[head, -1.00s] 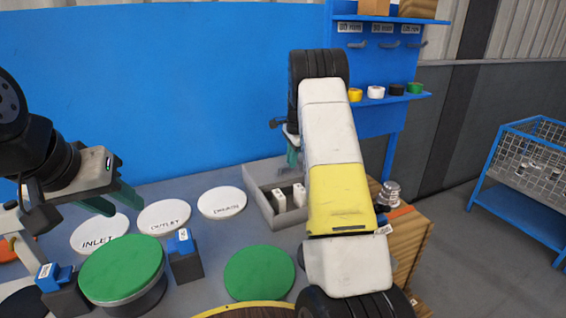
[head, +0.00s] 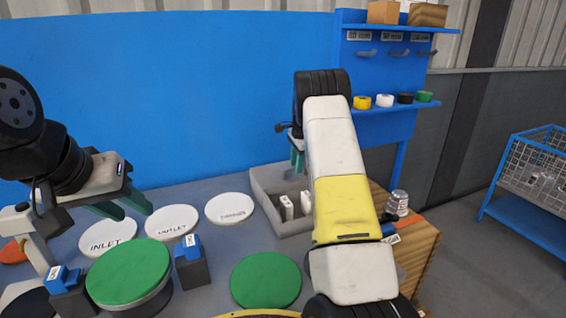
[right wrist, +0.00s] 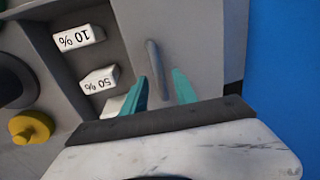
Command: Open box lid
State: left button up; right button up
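A grey box (head: 262,190) stands at the back of the bench, with white blocks (head: 287,208) visible inside; no separate lid can be made out. In the right wrist view the blocks (right wrist: 98,79) read 10 % and 50 %, and a thin grey bar (right wrist: 153,58) rises beside them. My right gripper (head: 297,167) points down at the box, partly hidden by its own arm. In the right wrist view its teal fingers (right wrist: 160,76) are apart, with the bar beyond the gap; contact is unclear. My left gripper (head: 136,212) is open and empty above the white discs.
White discs, one marked INLET (head: 108,236), lie left of the box. Green discs (head: 265,281) and blue-topped blocks (head: 190,247) are in front. A metal canister (head: 397,203) stands on a wooden crate (head: 415,245) at right. A blue shelf rack (head: 385,75) stands behind.

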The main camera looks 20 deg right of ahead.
notch_tip(320, 180, up, 8)
jog(key=s, duration=0.1)
jog(key=shift+s+f, duration=0.15)
jog(key=shift+s, duration=0.1)
jog(key=shift+d, duration=0.1)
